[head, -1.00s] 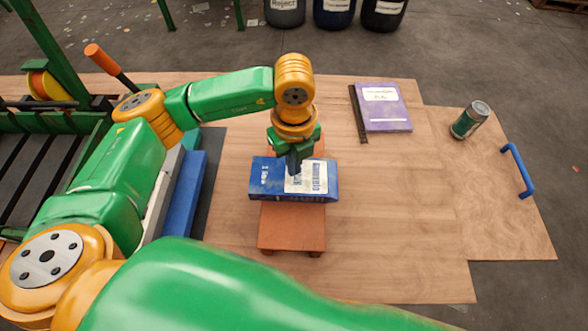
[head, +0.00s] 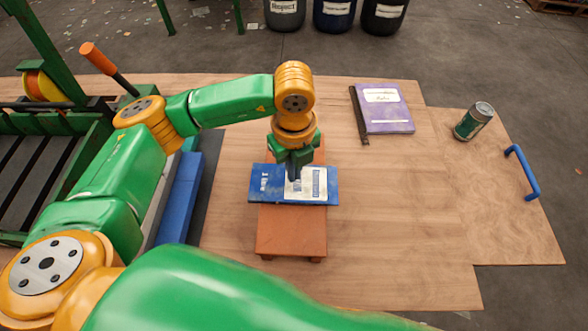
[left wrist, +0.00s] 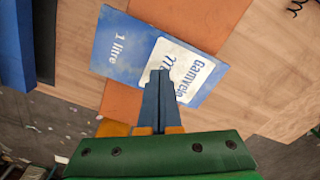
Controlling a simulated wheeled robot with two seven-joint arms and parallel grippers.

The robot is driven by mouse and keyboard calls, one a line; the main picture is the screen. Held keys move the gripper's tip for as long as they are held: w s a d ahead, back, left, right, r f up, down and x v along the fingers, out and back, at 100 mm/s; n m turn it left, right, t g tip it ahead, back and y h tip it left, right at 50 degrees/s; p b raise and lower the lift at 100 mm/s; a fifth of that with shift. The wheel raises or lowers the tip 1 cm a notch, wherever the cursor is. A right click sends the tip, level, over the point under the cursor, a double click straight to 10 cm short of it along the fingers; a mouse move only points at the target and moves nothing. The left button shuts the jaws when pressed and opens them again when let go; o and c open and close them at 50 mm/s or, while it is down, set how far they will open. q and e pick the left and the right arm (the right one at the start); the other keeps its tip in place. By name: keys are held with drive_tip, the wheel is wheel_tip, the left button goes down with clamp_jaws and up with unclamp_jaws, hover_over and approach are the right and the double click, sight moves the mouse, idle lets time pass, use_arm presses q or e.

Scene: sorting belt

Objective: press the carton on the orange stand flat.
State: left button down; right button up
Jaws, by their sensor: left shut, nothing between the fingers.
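The blue carton (head: 265,186) with a white label lies across the orange stand (head: 291,234) in the head view. It looks thin and flat, with hardly any side wall showing. My left gripper (head: 293,177) is shut and empty, pointing down with its fingertips at the carton's top near the middle. In the left wrist view the shut fingers (left wrist: 159,77) reach over the white label of the carton (left wrist: 118,52), with the orange stand (left wrist: 190,20) beneath. Whether the tips touch is hard to tell. My right gripper does not show.
A purple book (head: 386,108) with a dark strip beside it lies to the right. A green can (head: 473,121) and a blue handle (head: 522,172) are at the far right. A blue block (head: 180,198) is left of the stand. Bare board lies right of the stand.

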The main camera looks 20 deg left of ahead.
use_arm(q)
wheel_tip(320, 180, up, 9)
drive_tip(key=p, duration=0.6)
drive_tip(key=shift+f, duration=0.1)
